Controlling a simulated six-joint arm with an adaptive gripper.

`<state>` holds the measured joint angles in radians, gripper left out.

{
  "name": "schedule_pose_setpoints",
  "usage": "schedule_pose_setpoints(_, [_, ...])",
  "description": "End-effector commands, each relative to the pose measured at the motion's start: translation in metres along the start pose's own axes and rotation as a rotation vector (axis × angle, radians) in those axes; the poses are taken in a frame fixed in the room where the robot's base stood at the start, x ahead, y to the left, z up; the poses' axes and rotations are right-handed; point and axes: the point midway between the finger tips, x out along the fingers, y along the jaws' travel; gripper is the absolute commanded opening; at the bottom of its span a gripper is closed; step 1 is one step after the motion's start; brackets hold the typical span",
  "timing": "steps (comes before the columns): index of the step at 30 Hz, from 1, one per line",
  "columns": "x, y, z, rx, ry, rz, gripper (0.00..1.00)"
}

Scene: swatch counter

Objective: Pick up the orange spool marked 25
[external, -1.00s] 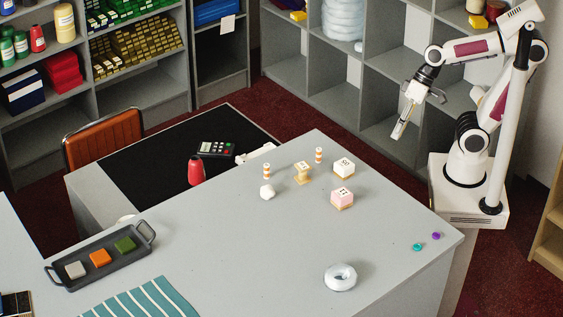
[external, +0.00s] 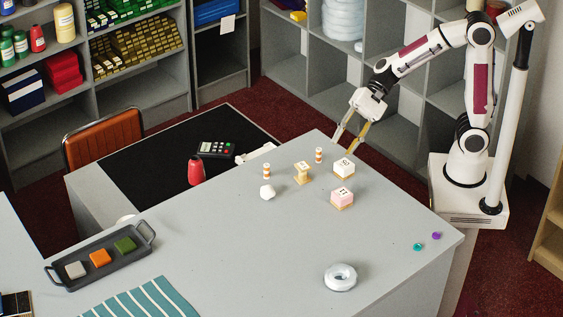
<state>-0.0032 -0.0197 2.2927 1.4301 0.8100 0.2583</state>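A tan-orange spool (external: 302,174) with a pale marked top stands upright on the grey table. Its marking is too small to read. Two small orange-and-white banded cylinders stand near it, one to the left (external: 266,172) and one behind to the right (external: 319,156). My gripper (external: 348,143) is open and empty, fingers pointing down, near the table's back right edge. In the picture it is up and to the right of the spool, apart from it.
A white-topped block (external: 344,168) and a pink block (external: 342,199) stand right of the spool, a white faceted lump (external: 267,192) to its left. A white ring (external: 340,277) lies in front. A red bottle (external: 195,172) stands farther left. The middle of the grey table is clear.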

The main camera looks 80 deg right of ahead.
Motion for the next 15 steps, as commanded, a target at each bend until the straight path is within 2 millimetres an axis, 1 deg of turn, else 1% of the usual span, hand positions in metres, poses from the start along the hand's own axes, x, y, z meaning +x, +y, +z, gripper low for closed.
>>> schedule_pose_setpoints(1, [0.007,-0.006,-0.006,0.057,-0.005,-0.019,0.33])
schedule_pose_setpoints(8, [0.034,-0.037,-0.036,0.314,-0.020,-0.123,0.33])
schedule_pose_setpoints(15, [0.059,-0.062,-0.081,0.584,-0.018,-0.233,0.33])
